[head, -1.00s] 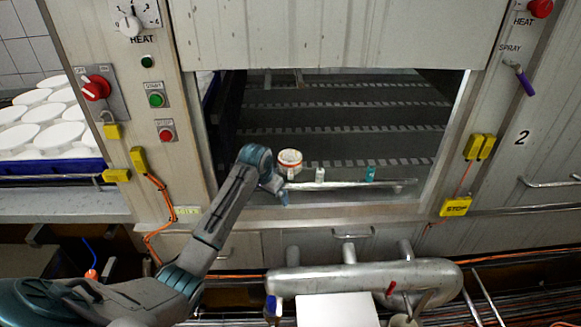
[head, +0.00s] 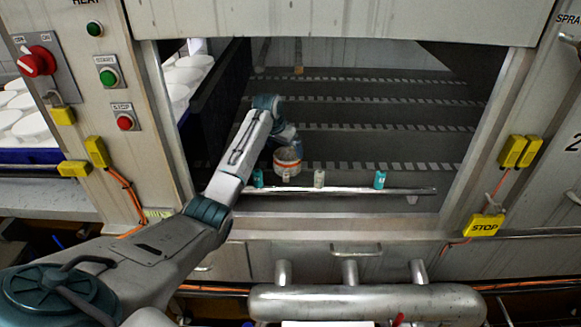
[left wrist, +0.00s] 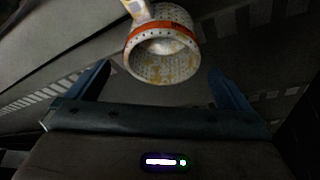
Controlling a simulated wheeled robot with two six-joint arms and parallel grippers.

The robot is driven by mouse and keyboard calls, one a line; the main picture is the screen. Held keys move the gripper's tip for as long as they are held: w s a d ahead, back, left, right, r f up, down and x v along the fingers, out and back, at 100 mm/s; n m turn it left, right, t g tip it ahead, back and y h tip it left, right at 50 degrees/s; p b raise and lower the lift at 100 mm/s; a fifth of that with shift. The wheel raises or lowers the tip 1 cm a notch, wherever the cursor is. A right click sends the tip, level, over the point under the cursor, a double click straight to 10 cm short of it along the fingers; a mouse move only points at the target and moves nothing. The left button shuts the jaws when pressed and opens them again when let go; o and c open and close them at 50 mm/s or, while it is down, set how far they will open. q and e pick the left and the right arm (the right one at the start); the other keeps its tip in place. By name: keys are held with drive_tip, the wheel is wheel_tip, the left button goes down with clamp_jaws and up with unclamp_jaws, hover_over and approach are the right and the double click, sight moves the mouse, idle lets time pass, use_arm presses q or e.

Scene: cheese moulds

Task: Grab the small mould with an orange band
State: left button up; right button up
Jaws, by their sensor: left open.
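The small mould with an orange band (head: 288,159) is whitish and stands inside the machine opening, behind the pale front bar. In the left wrist view the mould (left wrist: 165,52) shows its holed wall, stained inside and orange band, with its open end towards the camera. My left gripper (head: 288,137) is at the mould's upper side in the head view and partly overlaps it. In the left wrist view its two blue fingers (left wrist: 157,82) are wide apart, one on each side below the mould, with nothing held. Contact cannot be told. My right gripper is not in view.
A long pale bar (head: 340,190) with small teal and white clips (head: 380,179) crosses the front of the opening. Dark slatted shelving (head: 370,145) fills the inside. White moulds (head: 30,125) stand at the left. A metal pipe (head: 365,303) runs in front, below.

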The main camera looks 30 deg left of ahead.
sight(288, 158)
use_arm(q)
drive_tip(key=shift+x, duration=0.95)
drive_tip(key=shift+w+f, duration=0.3)
drive_tip(key=shift+f, duration=0.3)
drive_tip(key=x, duration=0.3)
drive_tip(key=shift+w+a+f, duration=0.1)
drive_tip(key=shift+w+f, duration=0.3)
drive_tip(key=shift+f, duration=0.35)
drive_tip(key=c, duration=0.8)
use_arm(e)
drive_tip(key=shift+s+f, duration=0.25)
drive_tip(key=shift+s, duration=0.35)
